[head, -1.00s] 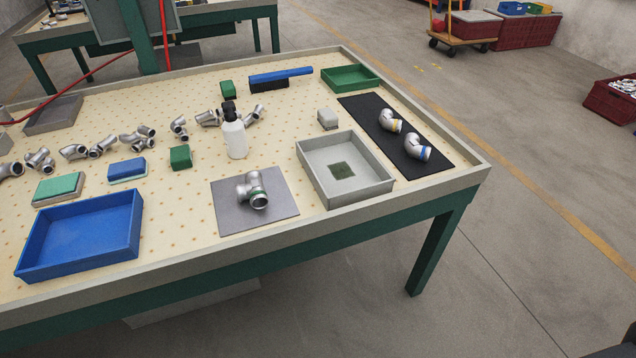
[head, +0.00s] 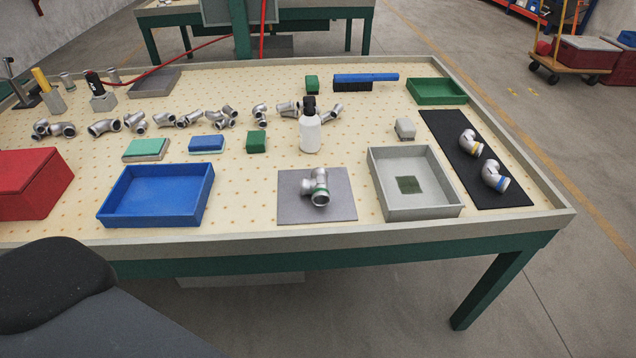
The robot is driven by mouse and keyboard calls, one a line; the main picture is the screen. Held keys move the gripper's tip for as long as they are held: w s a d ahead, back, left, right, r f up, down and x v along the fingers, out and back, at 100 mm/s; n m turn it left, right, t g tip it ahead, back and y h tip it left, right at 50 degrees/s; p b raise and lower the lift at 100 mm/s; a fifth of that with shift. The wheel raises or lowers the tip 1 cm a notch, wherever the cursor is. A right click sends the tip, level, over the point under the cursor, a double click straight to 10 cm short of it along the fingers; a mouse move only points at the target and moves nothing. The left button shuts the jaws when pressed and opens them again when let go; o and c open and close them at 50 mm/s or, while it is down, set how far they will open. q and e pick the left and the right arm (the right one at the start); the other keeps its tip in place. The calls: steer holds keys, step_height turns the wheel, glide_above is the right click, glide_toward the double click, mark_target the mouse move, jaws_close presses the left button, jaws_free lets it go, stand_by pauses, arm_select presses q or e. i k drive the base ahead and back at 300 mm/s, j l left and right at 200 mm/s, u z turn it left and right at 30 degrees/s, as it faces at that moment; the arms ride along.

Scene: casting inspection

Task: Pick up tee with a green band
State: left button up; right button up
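The tee with a green band (head: 319,188) is a silver metal pipe fitting. It lies on a grey mat (head: 290,209) near the front edge of the table, between the blue tray and the grey tray. Its green band circles the end nearest the front. Nothing touches it from above. Neither of my grippers is in the head view.
A blue tray (head: 150,221) stands left of the mat and a grey tray (head: 431,212) right of it. A white bottle (head: 310,134) stands behind it. Two elbows (head: 471,142) lie on a black mat (head: 455,133). A red box (head: 30,185) is at left.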

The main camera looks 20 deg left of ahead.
mark_target(317, 186)
steer(key=i+j, duration=0.15)
steer(key=j, duration=0.2)
steer(key=i+j, duration=0.15)
steer(key=j, duration=0.2)
steer(key=i+j, duration=0.15)
steer(key=j, duration=0.2)
steer(key=i+j, duration=0.15)
steer(key=j, duration=0.2)
steer(key=k+l+u, duration=0.1)
steer(key=l+u, duration=0.2)
steer(key=k+l+u, duration=0.1)
steer(key=u, duration=0.25)
steer(key=l, duration=0.1)
